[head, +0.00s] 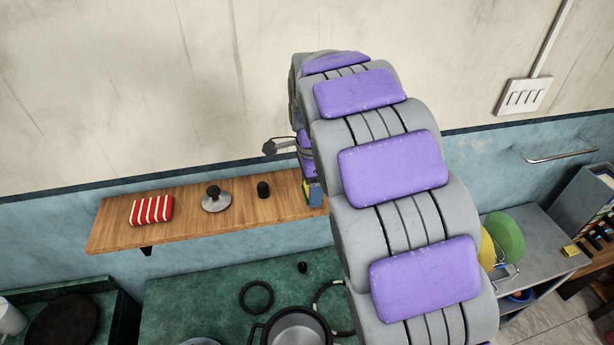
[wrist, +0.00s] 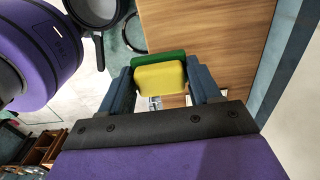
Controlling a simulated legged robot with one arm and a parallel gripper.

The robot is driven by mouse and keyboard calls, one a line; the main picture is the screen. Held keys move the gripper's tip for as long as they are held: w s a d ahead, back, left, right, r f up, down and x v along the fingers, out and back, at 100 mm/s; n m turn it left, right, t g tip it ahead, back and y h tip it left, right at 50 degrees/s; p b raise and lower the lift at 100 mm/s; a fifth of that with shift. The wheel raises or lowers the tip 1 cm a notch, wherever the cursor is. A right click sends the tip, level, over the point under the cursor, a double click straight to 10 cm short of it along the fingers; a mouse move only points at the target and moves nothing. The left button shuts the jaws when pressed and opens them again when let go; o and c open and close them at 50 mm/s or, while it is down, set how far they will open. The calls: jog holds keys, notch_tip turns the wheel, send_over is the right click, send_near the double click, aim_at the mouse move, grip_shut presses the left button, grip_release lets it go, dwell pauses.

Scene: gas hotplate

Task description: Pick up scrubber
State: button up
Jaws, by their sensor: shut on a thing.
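The scrubber, a yellow sponge with a green layer, shows in the wrist view (wrist: 160,77) between the two blue fingers of my gripper (wrist: 163,80). My gripper is shut on it, with a finger at each side. In the head view my arm hides most of the gripper. A small bit of the scrubber and a blue finger show at the right end of the wooden shelf (head: 235,218). I cannot tell whether the scrubber touches the shelf or is held just above it.
On the shelf are a red-and-white striped cloth (head: 151,209), a grey lid with a black knob (head: 215,202) and a small black cylinder (head: 263,189). Below, a pot (head: 297,330) stands on the green hotplate. A side table with plates (head: 506,238) is at the right.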

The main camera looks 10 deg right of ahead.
jog(key=s, duration=0.9)
jog(key=shift+r+b, duration=0.35)
jog(key=shift+r, duration=0.1)
